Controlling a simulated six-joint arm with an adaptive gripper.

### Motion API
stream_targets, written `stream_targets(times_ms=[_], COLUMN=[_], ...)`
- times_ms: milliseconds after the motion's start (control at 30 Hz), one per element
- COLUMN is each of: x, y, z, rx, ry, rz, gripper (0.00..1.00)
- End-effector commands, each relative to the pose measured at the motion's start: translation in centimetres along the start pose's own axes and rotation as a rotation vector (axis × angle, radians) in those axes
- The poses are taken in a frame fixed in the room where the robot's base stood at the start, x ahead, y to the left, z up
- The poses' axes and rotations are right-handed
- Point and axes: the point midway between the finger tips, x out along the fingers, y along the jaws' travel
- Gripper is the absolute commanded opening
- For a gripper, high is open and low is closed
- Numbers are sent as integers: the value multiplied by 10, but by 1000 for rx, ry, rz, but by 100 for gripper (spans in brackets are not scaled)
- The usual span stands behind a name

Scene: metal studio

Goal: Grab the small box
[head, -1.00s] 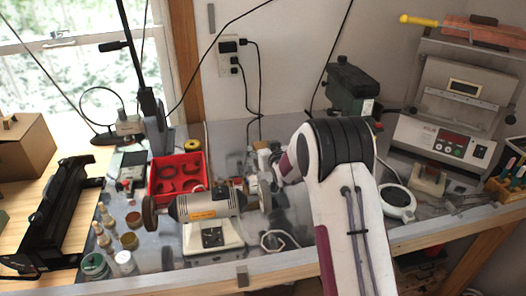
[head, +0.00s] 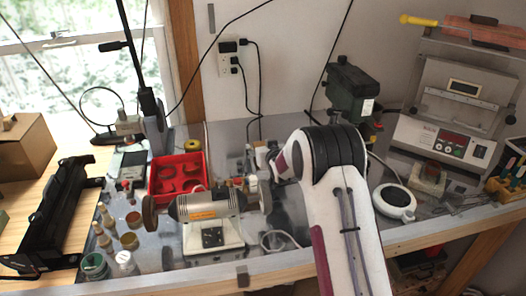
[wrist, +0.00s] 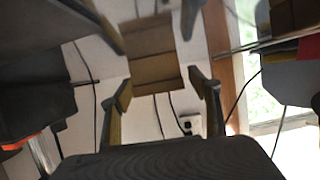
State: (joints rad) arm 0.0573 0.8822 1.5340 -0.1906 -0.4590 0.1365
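A brown box-like object (wrist: 150,62) with a paler band shows in the upper middle of the wrist view. I take it for the small box. My gripper (wrist: 160,82) is open there, with one dark finger on each side of the picture's middle. The box shows between and beyond the fingertips, with no clear contact. In the head view my white arm hides the gripper, and I cannot pick out the small box for certain.
A bench grinder (head: 208,212) and a red tray (head: 176,178) stand left of my arm. A green drill press (head: 352,95) stands behind it. A white round device (head: 394,200) is to the right. Small jars crowd the left of the bench.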

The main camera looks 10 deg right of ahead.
Motion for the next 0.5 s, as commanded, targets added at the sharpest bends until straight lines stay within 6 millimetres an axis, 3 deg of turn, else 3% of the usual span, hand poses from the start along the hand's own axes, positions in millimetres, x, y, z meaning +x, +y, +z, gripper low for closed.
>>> stream_targets(times_ms=[33,133,500], x=[0,0,0], y=[0,0,0], z=[0,0,-1], rx=[0,0,0], ry=[0,0,1], rz=[0,0,0], gripper=[51,27,27])
